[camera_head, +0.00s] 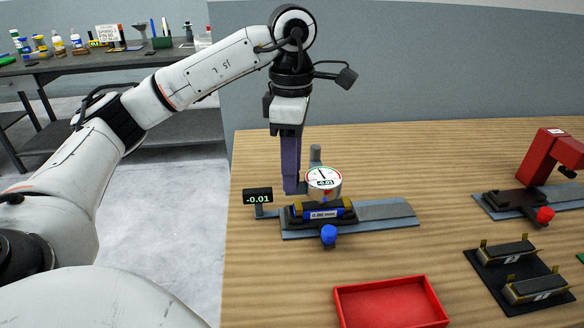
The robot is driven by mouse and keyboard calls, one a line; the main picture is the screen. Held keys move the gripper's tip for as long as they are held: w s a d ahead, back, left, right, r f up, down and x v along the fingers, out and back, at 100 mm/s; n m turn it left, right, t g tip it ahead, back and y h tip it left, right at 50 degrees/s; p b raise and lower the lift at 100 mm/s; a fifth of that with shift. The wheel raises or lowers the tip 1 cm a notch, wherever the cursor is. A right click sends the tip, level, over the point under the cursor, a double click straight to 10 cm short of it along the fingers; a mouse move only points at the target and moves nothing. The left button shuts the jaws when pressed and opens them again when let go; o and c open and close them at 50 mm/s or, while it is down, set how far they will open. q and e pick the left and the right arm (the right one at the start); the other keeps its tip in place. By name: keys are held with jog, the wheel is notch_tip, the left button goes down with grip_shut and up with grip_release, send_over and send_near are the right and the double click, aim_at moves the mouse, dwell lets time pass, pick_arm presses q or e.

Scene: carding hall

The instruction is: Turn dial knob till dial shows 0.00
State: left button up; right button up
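A round white dial (323,182) stands on a gauge fixture (385,210) on the wooden table. Its face and the small black display (257,197) to its left both read -0.01. A blue knob (328,234) sits at the fixture's front edge. A grey post (315,155) rises behind the dial. My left gripper (294,190) points down just left of the dial, with its fingertips low beside it. The fingers overlap in this view, so I cannot tell whether they are open or touch the dial. My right gripper is not in view.
A red tray (390,304) lies at the front, with bare table around it. A red press-like device (550,155) with a red knob stands at the right. A black rack (515,270) holding dark blocks is at the front right. A shelf of bottles is at back left.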

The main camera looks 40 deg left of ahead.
pick_arm(q)
grip_shut()
jog(key=n+p, duration=0.1)
jog(key=n, duration=0.1)
jog(key=shift+r+n, duration=0.1)
jog(key=shift+n, duration=0.5)
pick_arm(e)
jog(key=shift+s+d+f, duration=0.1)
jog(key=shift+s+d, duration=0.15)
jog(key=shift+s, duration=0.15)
pick_arm(q)
grip_release()
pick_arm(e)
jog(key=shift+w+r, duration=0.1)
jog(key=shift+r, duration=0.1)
pick_arm(q)
notch_tip(320, 180, up, 10)
jog(key=p, duration=0.4)
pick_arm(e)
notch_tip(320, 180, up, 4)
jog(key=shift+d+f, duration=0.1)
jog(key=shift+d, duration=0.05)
